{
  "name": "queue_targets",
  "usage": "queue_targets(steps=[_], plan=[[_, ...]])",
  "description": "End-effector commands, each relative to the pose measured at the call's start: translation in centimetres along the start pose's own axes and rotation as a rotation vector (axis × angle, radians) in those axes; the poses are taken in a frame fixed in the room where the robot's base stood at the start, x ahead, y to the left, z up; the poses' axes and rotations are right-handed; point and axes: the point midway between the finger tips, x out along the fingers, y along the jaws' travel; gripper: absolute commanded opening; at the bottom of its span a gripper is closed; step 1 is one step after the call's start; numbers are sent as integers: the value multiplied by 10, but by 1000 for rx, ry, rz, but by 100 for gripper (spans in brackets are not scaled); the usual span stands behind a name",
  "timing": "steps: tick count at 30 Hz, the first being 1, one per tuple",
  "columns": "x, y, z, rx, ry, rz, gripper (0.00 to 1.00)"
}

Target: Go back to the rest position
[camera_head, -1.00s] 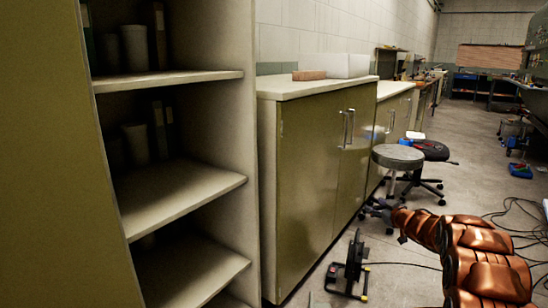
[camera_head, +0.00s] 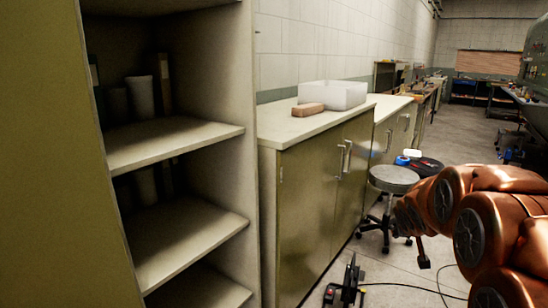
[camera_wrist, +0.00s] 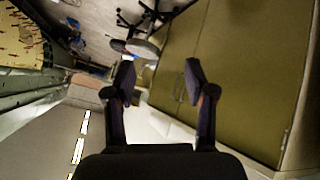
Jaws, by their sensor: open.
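My gripper (camera_wrist: 160,78) is open in the wrist view, with its two dark fingers apart and nothing between them. Beyond the fingers are an olive cabinet front and a round stool, seen tilted. In the head view my copper arm reaches in from the lower right. Its far end hangs in front of the aisle near the grey stool (camera_head: 394,179); the fingers cannot be made out clearly there. No object is held.
An open shelf unit (camera_head: 190,238) stands at left. Beside it, an olive cabinet (camera_head: 312,210) carries a white bin (camera_head: 333,94) and a brown block (camera_head: 308,110). A black floor device (camera_head: 350,285) and cables lie on the floor. The aisle behind is fairly clear.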

Motion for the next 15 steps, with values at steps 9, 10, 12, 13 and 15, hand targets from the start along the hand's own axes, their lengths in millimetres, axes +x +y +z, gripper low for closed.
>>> queue_targets(steps=[9,10,12,13,15], plan=[[-134,-13,68,31,-294,-46,55],[-147,-15,75,31,-320,-55,55],[-176,-22,94,33,-387,-78,55],[-189,-24,101,32,-415,-88,55],[-220,-32,122,29,-484,-117,55]])
